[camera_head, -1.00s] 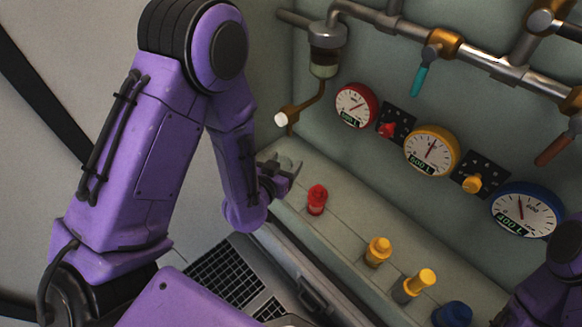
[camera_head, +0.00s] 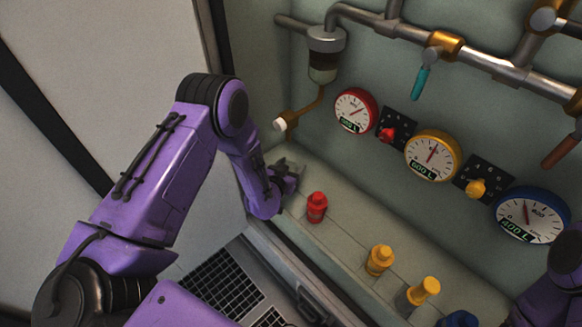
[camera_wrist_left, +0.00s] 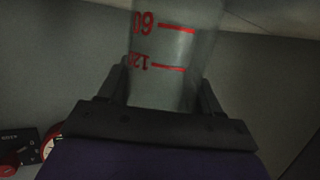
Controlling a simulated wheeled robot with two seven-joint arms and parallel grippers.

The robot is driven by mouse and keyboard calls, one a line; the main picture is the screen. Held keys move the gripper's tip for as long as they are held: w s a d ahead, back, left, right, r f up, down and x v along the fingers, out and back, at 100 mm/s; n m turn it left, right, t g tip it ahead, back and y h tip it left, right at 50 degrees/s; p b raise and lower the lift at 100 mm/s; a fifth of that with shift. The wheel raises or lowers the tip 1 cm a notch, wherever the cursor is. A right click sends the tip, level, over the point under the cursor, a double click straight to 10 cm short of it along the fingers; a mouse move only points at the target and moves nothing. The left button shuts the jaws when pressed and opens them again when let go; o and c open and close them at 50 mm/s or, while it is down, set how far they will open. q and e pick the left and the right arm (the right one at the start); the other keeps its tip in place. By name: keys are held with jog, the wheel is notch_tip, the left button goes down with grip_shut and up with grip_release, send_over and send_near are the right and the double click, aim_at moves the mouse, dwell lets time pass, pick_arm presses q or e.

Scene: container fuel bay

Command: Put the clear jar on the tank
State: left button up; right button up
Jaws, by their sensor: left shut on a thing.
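The clear jar (camera_wrist_left: 170,60) fills the top middle of the left wrist view, with red lines and numbers on its side. My left gripper (camera_wrist_left: 165,95) is shut on it, one dark finger on each side. The jar's top end is out of that view. In the head view my left gripper (camera_head: 287,172) is above the left end of the grey ledge, and I cannot clearly make out the jar there. A metal-capped vessel with a clear lower part (camera_head: 323,62) hangs from the pipe above; I cannot tell whether it is the tank. My right gripper is out of view.
A red bottle (camera_head: 317,207), a yellow bottle (camera_head: 380,260), another yellow-topped one (camera_head: 422,291) and a blue one (camera_head: 460,319) stand along the ledge (camera_head: 350,215). A brass spout (camera_head: 298,115) sits above my gripper. Gauges line the wall. A laptop (camera_head: 222,285) is below.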

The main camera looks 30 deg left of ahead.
pick_arm(q)
jog(key=shift+f, duration=0.15)
jog(key=o, duration=1)
jog(key=shift+o, duration=0.2)
jog(key=shift+r, duration=0.35)
jog(key=a+v, duration=0.1)
jog(key=v, duration=1.1)
jog(key=s+f+n+g+y, duration=0.1)
jog(key=s+f+n+g, duration=0.1)
jog(key=s, duration=0.6)
jog(key=s+a+f+n+g, duration=0.1)
jog(key=s+f+n+g, duration=0.1)
jog(key=s+f+g, duration=0.3)
jog(key=s+f+n+g+y, duration=0.1)
jog(key=s+f+n+g, duration=0.1)
jog(key=s+f+g, duration=0.2)
jog(key=s+f, duration=0.3)
jog(key=s, duration=0.5)
jog(key=shift+s+a+f+y, duration=0.15)
jog(key=shift+a+f+y, duration=0.05)
jog(key=shift+a+y, duration=0.15)
